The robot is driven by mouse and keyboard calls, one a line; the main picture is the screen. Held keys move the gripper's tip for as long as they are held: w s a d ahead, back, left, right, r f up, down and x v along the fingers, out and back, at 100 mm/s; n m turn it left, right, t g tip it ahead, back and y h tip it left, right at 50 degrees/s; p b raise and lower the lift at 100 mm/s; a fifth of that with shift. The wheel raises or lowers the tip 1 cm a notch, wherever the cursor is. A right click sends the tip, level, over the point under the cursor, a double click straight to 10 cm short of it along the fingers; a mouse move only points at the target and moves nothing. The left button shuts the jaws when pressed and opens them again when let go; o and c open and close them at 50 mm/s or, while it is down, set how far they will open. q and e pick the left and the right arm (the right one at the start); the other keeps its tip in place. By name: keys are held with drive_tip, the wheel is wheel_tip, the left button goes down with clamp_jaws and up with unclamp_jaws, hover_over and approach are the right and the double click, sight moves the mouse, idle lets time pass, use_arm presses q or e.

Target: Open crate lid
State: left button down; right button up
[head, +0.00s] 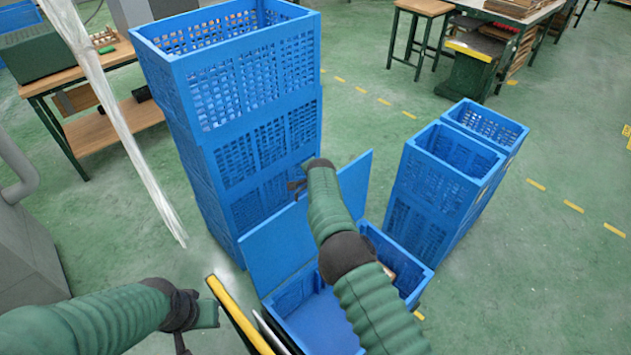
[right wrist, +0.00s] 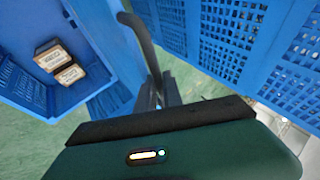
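The open-topped blue crate (head: 322,322) stands low at the bottom centre, partly hidden by my right arm. Its blue lid (head: 278,248) stands raised at the far side, with another part showing right of my arm. My right gripper (head: 298,186) is beside the lid's upper edge, near the tall crate stack. In the right wrist view its dark fingers (right wrist: 160,92) are close to a blue panel; whether they grip it is unclear. Two small brown boxes (right wrist: 58,64) lie inside the crate. My left gripper (head: 192,330) is left of the crate, its fingers partly out of view.
A tall stack of blue crates (head: 262,140) rises behind the lid. A lower stack (head: 445,170) stands to the right. Yellow-edged flat panels (head: 238,312) stand left of the crate, close to my left gripper. A workbench (head: 92,75) is at back left. Open green floor lies at right.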

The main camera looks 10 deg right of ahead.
drive_tip(key=o, duration=0.5)
drive_tip(key=shift+s+f, duration=0.15)
drive_tip(key=shift+f, duration=0.1)
drive_tip(key=shift+c, duration=0.2)
drive_tip(key=shift+s, duration=0.1)
drive_tip(key=p+v, duration=1.2)
drive_tip(key=v, duration=0.4)
drive_tip(key=shift+r+p, duration=0.3)
drive_tip(key=shift+r, duration=0.3)
drive_tip(key=shift+r, duration=0.1)
